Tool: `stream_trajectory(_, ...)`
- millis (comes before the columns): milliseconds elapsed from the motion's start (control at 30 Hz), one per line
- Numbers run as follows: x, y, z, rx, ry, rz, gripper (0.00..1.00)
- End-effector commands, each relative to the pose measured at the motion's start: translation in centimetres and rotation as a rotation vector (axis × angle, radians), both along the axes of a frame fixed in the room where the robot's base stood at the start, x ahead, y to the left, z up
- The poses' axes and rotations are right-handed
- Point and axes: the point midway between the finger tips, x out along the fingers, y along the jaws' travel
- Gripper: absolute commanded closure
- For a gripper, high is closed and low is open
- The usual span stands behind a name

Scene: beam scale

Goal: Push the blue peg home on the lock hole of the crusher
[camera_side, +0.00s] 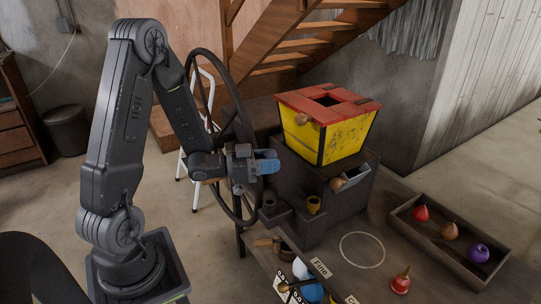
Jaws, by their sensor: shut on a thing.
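The crusher has a dark body (340,205), a yellow hopper (345,140) with a red top (312,103), and a large dark wheel (209,78) on its left side. My gripper (255,163) points right, in front of the wheel and left of the crusher body. It is shut on the blue peg (268,166), whose blue end shows beyond the fingers. The peg lies roughly level. I cannot make out the lock hole, nor whether the peg touches the crusher.
A wooden tray (398,214) with red, orange and purple tops stands at the right. Another red top (400,282) stands near a pale ring (362,250) on the bench. A brass cup (314,204) sits at the crusher's front. Labels and balls crowd the bench's front edge.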

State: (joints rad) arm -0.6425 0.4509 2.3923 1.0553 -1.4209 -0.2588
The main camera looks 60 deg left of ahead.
Motion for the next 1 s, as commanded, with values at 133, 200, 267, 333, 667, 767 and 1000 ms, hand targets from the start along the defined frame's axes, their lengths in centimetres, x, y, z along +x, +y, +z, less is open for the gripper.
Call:
stream_trajectory(133,0.0,0.0,0.0,0.001,0.0,0.0,0.92)
stream_trajectory(200,0.0,0.0,0.0,0.001,0.0,0.0,0.92)
stream_trajectory(267,0.0,0.0,0.0,0.001,0.001,0.001,0.92)
stream_trajectory(333,0.0,0.0,-0.2,0.001,0.002,0.0,0.92)
stream_trajectory(667,-0.1,0.0,-2.8,-0.002,0.005,0.001,0.92)
stream_trajectory(767,0.0,0.0,-3.8,-0.002,0.004,0.001,0.92)
stream_trajectory(1000,0.0,0.0,-5.9,0.0,0.002,0.001,0.92)
